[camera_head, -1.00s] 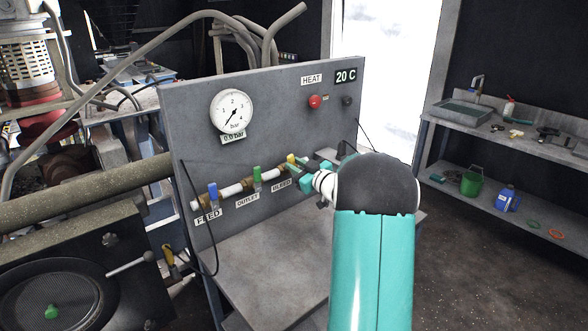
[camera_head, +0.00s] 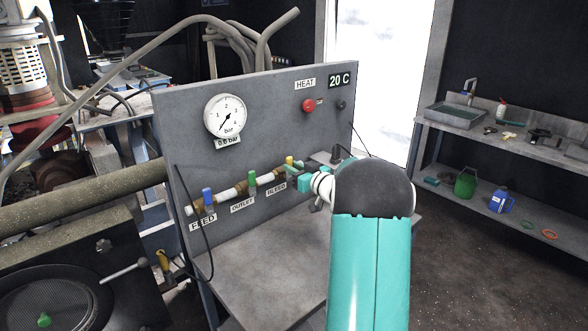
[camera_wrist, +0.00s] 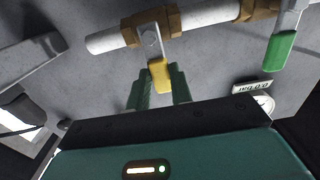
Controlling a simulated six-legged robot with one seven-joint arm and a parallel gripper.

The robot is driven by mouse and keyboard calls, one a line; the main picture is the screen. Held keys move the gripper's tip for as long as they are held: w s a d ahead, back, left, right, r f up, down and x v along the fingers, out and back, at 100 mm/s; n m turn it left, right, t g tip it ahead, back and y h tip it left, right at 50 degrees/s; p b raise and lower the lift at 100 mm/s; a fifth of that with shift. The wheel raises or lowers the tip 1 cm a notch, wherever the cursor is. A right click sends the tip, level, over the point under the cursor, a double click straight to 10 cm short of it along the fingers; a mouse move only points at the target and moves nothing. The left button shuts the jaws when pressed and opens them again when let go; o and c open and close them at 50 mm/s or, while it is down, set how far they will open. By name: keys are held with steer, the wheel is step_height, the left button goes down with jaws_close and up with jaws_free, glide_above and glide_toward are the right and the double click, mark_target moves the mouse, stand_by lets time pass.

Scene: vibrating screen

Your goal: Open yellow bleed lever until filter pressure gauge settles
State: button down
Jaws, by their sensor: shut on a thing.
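The yellow bleed lever (camera_head: 289,160) is on the pipe above the BLEED label, at the right end of the valve row. My gripper (camera_head: 294,174) is at this lever. In the wrist view my two green fingers (camera_wrist: 161,84) are closed on either side of the lever's yellow handle (camera_wrist: 158,72). The handle hangs from a metal arm on a brass valve body (camera_wrist: 151,27). The round pressure gauge (camera_head: 225,115) is at the panel's upper left; its needle points to the lower left, near the low end. The readout under it appears as 0.0 bar in the wrist view (camera_wrist: 251,87).
The blue FEED lever (camera_head: 208,196) and green OUTLET lever (camera_head: 252,179) stand left of the bleed lever. A red HEAT knob (camera_head: 308,105) is above. A black cable (camera_head: 207,250) hangs at the panel's left. The shelf below the panel (camera_head: 265,275) is clear.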

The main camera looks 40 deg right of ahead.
steer(key=c, duration=1.2)
jaws_free()
steer(key=shift+c, duration=0.2)
steer(key=s, duration=1.3)
steer(key=shift+s+d, duration=0.25)
steer(key=shift+s, duration=0.15)
steer(key=w+a+r+m+g+h, duration=0.1)
steer(key=a+r+g+h, duration=0.2)
steer(key=a, duration=0.5)
steer(key=w+a+r+m+g+h, duration=0.1)
steer(key=a+r+m+h, duration=0.15)
steer(key=a+r, duration=0.4)
steer(key=s+a+f+n+g+y, duration=0.1)
steer(key=s+a+f+g, duration=0.3)
steer(key=s+a, duration=0.7)
steer(key=s+a+f+n+g+y, duration=0.2)
steer(key=s+a+f+g+y, duration=0.2)
steer(key=s+a, duration=0.7)
steer(key=a, duration=0.3)
steer(key=shift+a, duration=0.4)
